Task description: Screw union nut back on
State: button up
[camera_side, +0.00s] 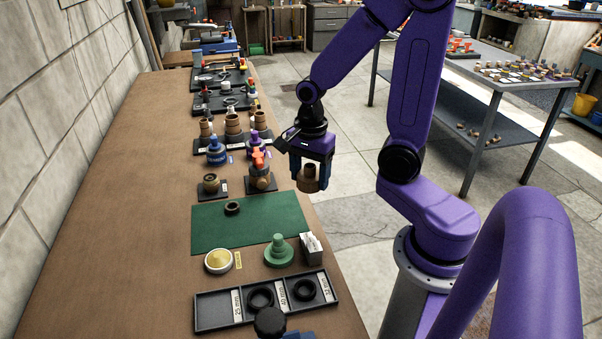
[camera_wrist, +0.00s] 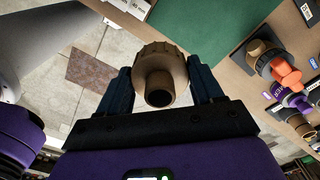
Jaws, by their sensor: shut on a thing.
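My gripper (camera_side: 308,180) is shut on a brown union nut (camera_side: 308,178). It holds the nut in the air just right of the bench's edge. In the wrist view the nut (camera_wrist: 160,66) sits between the two dark fingers (camera_wrist: 158,88), with a round open tube end facing the camera. A brown fitting with an orange handle (camera_side: 259,158) stands on a dark base to the left of my gripper. It also shows at the right of the wrist view (camera_wrist: 286,72). A smaller brown fitting (camera_side: 211,184) stands on another dark base. A dark ring (camera_side: 232,208) lies on the green mat (camera_side: 270,230).
Blue and purple valves (camera_side: 216,151) and several brown fittings (camera_side: 233,123) stand farther back on the bench. Most of the mat is clear.

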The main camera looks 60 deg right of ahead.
jog(key=shift+s+a+r, duration=0.1)
jog(key=shift+s+r, duration=0.15)
jog(key=shift+s, duration=0.25)
jog(key=shift+s+a+r, duration=0.1)
jog(key=shift+s+r, duration=0.15)
jog(key=shift+s, duration=0.2)
jog(key=w+a+r, duration=0.2)
jog(key=w, duration=1.4)
send_near(210, 178)
jog(key=shift+f, duration=1.5)
jog(key=shift+f, duration=2.55)
dwell(0.7)
